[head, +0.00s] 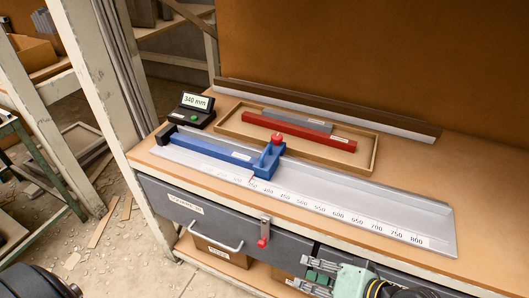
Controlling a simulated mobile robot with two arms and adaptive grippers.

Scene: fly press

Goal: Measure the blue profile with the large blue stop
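The blue profile (212,149) lies lengthwise in the grey measuring rail (400,206). Its left end is at a dark end block (166,134), and its right end meets the large blue stop (266,166); whether they touch I cannot tell. The stop has a red knob on top and sits near the lower numbers of the rail's scale. A small black display (192,108) behind the rail's left end reads 340 mm. My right gripper (285,272) is open and empty at the bottom, in front of the bench and apart from the rail. My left gripper is not in view.
A wooden tray (367,152) behind the rail holds a red profile (300,131) and a grey profile (296,119). A drawer with a handle (205,232) and a red-tipped latch (263,236) face me below the bench top. A white post (97,80) stands at left.

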